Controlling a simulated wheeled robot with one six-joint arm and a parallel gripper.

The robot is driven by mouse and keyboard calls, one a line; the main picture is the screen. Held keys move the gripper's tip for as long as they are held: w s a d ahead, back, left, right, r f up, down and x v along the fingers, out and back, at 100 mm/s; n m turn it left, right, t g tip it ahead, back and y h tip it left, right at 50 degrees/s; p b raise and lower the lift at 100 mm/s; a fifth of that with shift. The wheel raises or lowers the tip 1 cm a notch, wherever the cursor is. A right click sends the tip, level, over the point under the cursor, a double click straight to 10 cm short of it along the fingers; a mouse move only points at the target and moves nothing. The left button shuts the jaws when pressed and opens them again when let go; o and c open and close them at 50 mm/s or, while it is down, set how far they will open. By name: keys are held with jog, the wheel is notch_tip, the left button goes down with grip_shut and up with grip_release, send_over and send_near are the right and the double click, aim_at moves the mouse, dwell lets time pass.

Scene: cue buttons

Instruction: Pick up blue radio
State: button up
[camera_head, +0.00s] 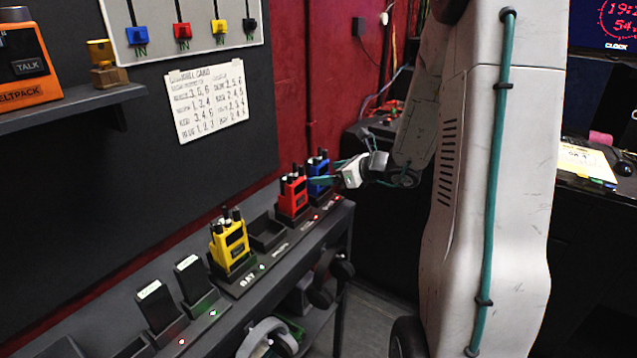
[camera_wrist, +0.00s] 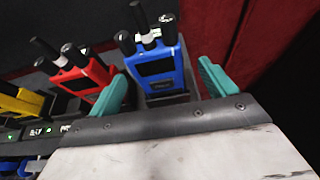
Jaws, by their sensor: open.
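The blue radio (camera_wrist: 158,66) stands upright in its charging dock, with its antenna and knobs at the top of the wrist view. In the head view the blue radio (camera_head: 318,172) is at the far end of the shelf, partly hidden by my gripper. My gripper (camera_head: 328,172) is open, its teal fingers pointing at the radio. In the wrist view the fingers of my gripper (camera_wrist: 160,88) lie to the left and right of the radio's lower body.
A red radio (camera_head: 293,192) stands docked close to the left of the blue one. A yellow radio (camera_head: 229,243) is docked nearer, with an empty dock (camera_head: 267,232) between. The dark wall panel (camera_head: 200,170) is behind the shelf. Headphones (camera_head: 268,338) hang below the shelf.

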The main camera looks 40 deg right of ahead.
aim_at(324, 165)
jog(key=x, duration=0.4)
jog(key=shift+a, duration=0.15)
jog(key=c, duration=1.2)
jog(key=shift+r, duration=1.3)
jog(key=s, duration=0.5)
jog(key=s+r, duration=0.1)
jog(key=s, duration=0.4)
jog(key=s+r, duration=0.1)
jog(key=s, duration=0.5)
jog(key=shift+d+r, duration=0.15)
jog(key=shift+d, duration=0.1)
jog(key=shift+r, duration=3.75)
